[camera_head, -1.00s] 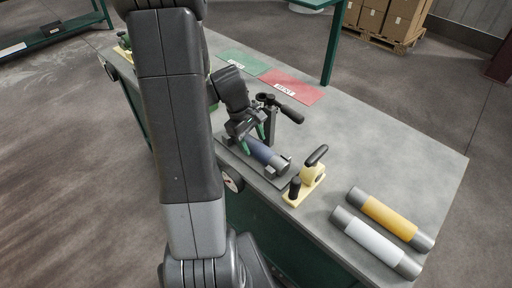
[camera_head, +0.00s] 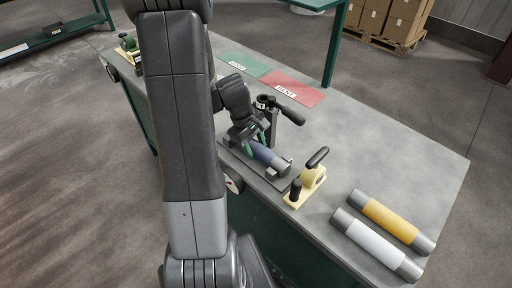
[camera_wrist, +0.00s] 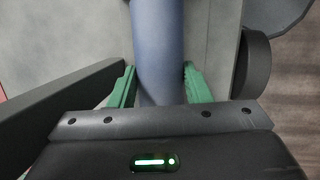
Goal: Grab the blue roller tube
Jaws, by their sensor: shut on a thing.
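The blue roller tube (camera_head: 264,153) lies in a grey fixture on the bench, its near grey end (camera_head: 281,166) resting by an upright holder. My gripper (camera_head: 256,142) reaches down over the tube from above, its green fingers on either side of it. In the wrist view the blue tube (camera_wrist: 160,50) runs between the green fingertips (camera_wrist: 160,88), which are shut on it. The tube's far end is hidden behind my gripper and arm.
A black-handled clamp (camera_head: 270,117) stands close behind the tube. A yellow toggle clamp (camera_head: 308,182) is at its right. Yellow (camera_head: 391,221) and white (camera_head: 377,244) roller tubes lie at the bench's right end. Green (camera_head: 243,64) and red (camera_head: 291,88) mats lie further back.

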